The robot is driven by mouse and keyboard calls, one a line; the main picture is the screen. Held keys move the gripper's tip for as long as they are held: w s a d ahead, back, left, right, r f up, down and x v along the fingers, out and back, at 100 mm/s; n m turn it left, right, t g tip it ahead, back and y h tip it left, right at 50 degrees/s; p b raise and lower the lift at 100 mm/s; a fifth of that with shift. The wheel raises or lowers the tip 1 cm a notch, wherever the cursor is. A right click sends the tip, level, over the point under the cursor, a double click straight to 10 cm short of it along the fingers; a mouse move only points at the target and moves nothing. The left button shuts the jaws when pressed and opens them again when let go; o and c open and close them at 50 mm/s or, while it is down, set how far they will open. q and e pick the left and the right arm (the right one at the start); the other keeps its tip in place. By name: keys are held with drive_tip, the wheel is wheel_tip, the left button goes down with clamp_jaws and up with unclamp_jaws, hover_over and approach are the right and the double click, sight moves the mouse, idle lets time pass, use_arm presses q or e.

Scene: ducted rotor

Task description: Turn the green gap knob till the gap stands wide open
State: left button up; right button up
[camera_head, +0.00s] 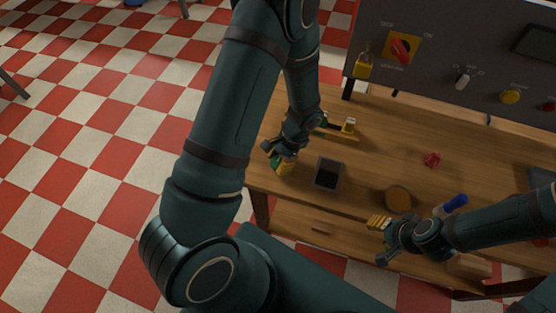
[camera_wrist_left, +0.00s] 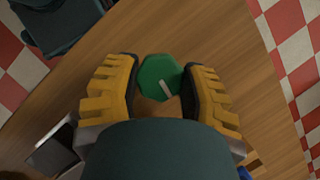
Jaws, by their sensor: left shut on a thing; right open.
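The green knob (camera_wrist_left: 158,76) is a faceted green piece with a white pointer line running toward the lower right in the left wrist view. My left gripper (camera_wrist_left: 160,92) is shut on it, with a yellow ribbed finger on each side. In the head view my left gripper (camera_head: 283,164) is at the left end of the wooden bench, and only a little green of the knob shows there. The gap itself cannot be made out. My right gripper (camera_head: 380,224) is open and empty near the bench's front edge.
A dark open box (camera_head: 328,174) stands right of my left gripper. A brass-coloured disc (camera_head: 398,198), a blue cylinder (camera_head: 455,203) and a red piece (camera_head: 432,159) lie on the bench (camera_head: 380,150). A grey control panel (camera_head: 440,65) with a red switch and yellow padlock stands behind.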

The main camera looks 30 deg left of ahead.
use_arm(q)
drive_tip(key=o, duration=1.2)
drive_tip(key=v, duration=1.2)
